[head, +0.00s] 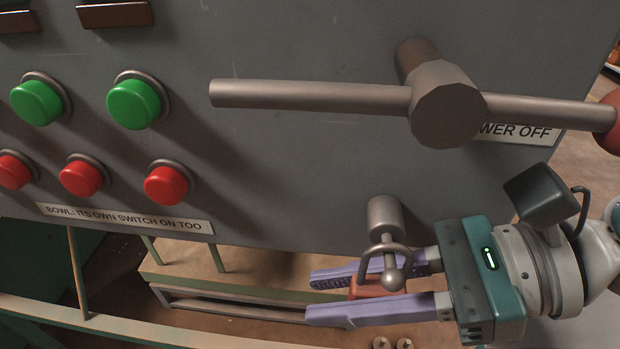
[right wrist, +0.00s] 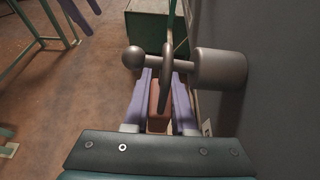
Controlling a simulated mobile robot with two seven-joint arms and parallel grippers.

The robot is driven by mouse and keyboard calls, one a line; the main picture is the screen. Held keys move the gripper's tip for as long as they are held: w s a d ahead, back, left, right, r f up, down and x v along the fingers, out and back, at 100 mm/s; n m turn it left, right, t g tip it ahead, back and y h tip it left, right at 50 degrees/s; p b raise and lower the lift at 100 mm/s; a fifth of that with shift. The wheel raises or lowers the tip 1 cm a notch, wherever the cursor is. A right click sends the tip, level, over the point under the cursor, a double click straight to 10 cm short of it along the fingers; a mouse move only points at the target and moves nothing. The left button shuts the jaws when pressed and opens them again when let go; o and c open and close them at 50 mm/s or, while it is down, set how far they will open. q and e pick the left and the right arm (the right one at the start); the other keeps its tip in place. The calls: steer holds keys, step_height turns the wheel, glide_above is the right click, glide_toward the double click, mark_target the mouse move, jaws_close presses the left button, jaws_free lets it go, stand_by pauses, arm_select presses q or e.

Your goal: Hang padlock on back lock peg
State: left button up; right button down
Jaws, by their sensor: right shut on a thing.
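My right gripper (head: 320,297) is shut on the red body of the padlock (head: 368,288), which sits between its purple fingers. The padlock's grey shackle (head: 388,248) loops around the neck of the lock peg (head: 387,215), behind the peg's ball end. In the right wrist view the shackle (right wrist: 168,38) crosses the peg between the ball (right wrist: 133,57) and the thick base (right wrist: 220,68). The padlock body (right wrist: 159,100) is below the peg. Purple fingertips of my left gripper (right wrist: 85,22) show at the top of that view, apart and empty.
A grey panel (head: 300,160) carries the peg. A long lever handle (head: 310,97) juts out above the peg and gripper. Green buttons (head: 134,103) and red buttons (head: 166,186) are to the left. A green-framed bench (head: 220,310) stands below.

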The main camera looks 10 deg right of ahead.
steer(key=c, duration=0.6)
jaws_free()
steer(key=shift+c, duration=0.2)
steer(key=shift+d, duration=0.1)
